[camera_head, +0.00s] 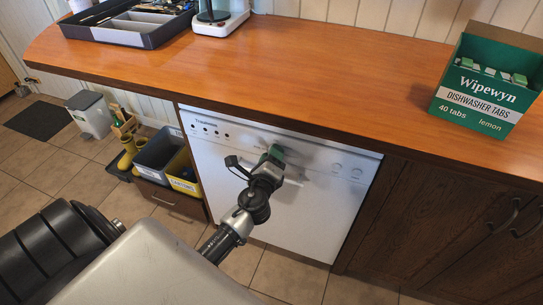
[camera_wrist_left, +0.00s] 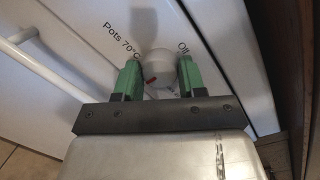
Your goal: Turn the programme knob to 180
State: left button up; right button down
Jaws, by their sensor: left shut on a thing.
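The programme knob (camera_wrist_left: 158,63) is a round white knob with a red mark on the dishwasher's white front. In the head view the left gripper (camera_head: 277,153) reaches the upper front of the dishwasher (camera_head: 310,205) and hides the knob. No 180 marking is readable. My right gripper is not in view.
A white bar handle (camera_wrist_left: 38,62) runs across the dishwasher door near the gripper. The orange worktop (camera_head: 300,65) overhangs above. A green box of dishwasher tabs (camera_head: 482,100) stands on it at right, a dark utensil tray (camera_head: 125,38) at left. Bins (camera_head: 160,155) stand left of the dishwasher.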

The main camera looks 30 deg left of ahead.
pick_arm(q)
jog(key=o, duration=0.9)
jog(key=shift+s+d, duration=0.1)
jog(key=b+v, duration=0.1)
jog(key=v, duration=0.9)
jog(key=shift+s+d, duration=0.1)
jog(key=shift+s, duration=0.2)
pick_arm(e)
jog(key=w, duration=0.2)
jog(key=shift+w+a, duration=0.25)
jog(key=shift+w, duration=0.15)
